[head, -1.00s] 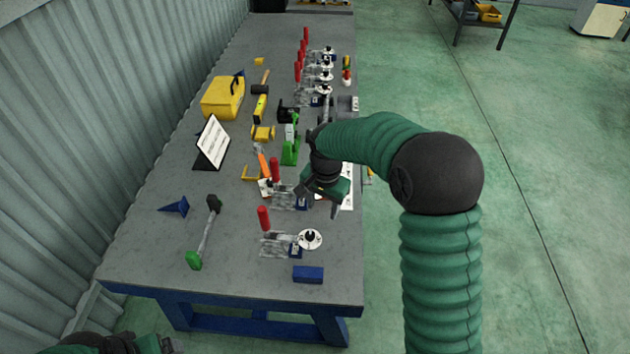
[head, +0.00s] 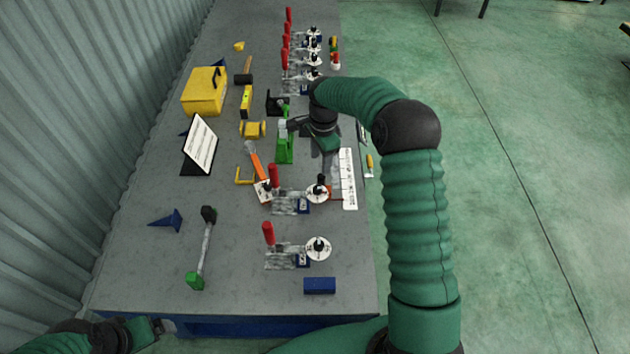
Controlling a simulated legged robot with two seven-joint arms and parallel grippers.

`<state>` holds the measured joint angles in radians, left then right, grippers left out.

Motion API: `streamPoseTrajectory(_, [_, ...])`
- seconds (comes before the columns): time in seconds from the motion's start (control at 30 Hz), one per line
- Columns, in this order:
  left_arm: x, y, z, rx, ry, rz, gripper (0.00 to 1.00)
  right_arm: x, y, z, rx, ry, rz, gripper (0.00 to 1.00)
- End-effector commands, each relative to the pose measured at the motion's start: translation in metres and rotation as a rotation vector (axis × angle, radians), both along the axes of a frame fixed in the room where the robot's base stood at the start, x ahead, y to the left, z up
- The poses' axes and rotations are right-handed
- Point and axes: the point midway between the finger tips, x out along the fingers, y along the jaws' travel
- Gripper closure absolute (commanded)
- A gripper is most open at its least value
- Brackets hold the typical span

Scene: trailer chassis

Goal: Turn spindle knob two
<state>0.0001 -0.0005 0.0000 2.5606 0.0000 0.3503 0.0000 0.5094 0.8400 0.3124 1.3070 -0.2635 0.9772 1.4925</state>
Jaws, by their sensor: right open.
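Fixtures with red handles, white dials and black spindle knobs stand along the table. The nearest knob (head: 319,244) and the second knob from the near end (head: 319,186) are both uncovered. I cannot read numbers on them. My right gripper (head: 309,147) is open and empty. Several more fixtures stand at the far end, including a far knob (head: 314,57). My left gripper (head: 163,328) is low at the table's near left edge, and its jaws are unclear.
A blue block (head: 320,286) lies at the near edge. A white ruler-like plate (head: 348,180) lies near the right edge.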

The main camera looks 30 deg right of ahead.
Motion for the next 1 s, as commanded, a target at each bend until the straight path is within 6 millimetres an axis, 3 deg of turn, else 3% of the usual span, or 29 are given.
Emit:
streamPoseTrajectory(0.3, [0.000, 0.000, 0.024, 0.000, 0.000, 0.000, 0.09, 0.009, 0.001, -0.086, 0.005, 0.010, 0.001, 0.50])
streamPoseTrajectory(0.5, [0.000, 0.000, 0.032, 0.000, -0.001, 0.000, 0.09, 0.011, 0.001, -0.127, 0.002, 0.005, 0.002, 0.50])
streamPoseTrajectory(0.7, [0.000, 0.000, 0.034, 0.000, 0.000, 0.000, 0.09, 0.012, 0.000, -0.142, -0.001, 0.003, 0.002, 0.50])
streamPoseTrajectory(0.9, [0.000, 0.000, 0.033, 0.000, 0.000, 0.000, 0.09, 0.013, 0.000, -0.144, 0.000, 0.004, 0.002, 0.50])
streamPoseTrajectory(1.0, [0.000, 0.000, 0.033, 0.000, 0.000, 0.000, 0.09, 0.013, 0.000, -0.144, 0.000, 0.004, 0.002, 0.61])
